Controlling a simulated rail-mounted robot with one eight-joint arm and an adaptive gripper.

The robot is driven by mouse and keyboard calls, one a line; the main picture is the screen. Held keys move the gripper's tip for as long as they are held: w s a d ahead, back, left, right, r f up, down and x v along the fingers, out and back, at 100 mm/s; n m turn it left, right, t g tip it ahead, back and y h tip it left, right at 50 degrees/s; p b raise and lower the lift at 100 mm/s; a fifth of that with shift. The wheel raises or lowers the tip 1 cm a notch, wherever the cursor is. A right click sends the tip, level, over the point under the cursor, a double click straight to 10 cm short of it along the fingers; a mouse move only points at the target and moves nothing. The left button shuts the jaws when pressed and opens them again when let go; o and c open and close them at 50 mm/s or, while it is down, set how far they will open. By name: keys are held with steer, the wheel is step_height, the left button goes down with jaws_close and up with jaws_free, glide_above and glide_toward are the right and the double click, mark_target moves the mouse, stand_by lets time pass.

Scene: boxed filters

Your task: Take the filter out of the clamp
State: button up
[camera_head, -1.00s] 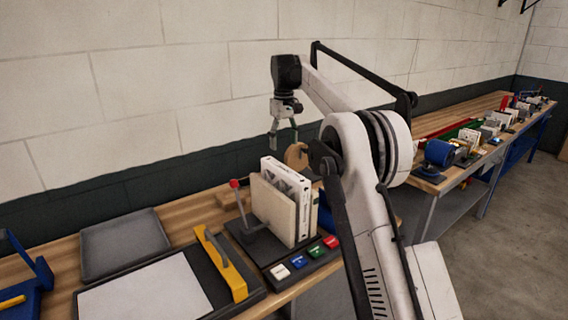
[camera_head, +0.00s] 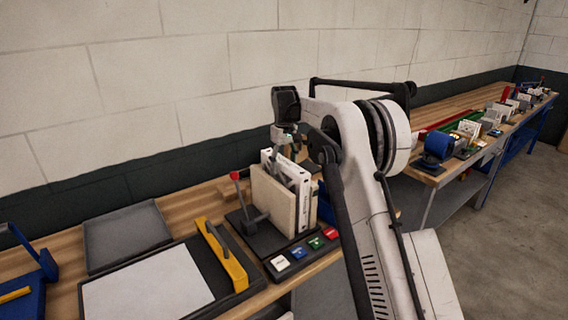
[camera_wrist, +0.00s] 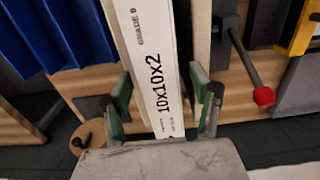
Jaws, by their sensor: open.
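The filter is a white box with "10x10x2" and "GRADE" on its edge. It stands upright in the clamp, beside a beige plate (camera_head: 271,204); in the wrist view, the filter (camera_wrist: 155,75) runs between my fingers. The clamp's lever ends in a red knob (camera_head: 235,176) and stands up on the left; the knob also shows in the wrist view (camera_wrist: 264,97). My gripper (camera_wrist: 165,105) is open, with one green-padded finger on each side of the filter and gaps visible. In the head view, my gripper is at the filter's top, its fingertips partly hidden.
A yellow-handled board (camera_head: 150,285) and an empty grey tray (camera_head: 127,238) lie to the left. A wall stands close behind. A blue ridged object (camera_wrist: 55,40) is near the filter.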

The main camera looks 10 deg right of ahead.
steer(key=c, duration=1.3)
steer(key=shift+s+a, duration=0.3)
steer(key=shift+a, duration=0.4)
steer(key=o, duration=1.3)
steer(key=shift+d, duration=0.1)
step_height(320, 180, up, 12)
steer(key=shift+s+r, duration=0.1)
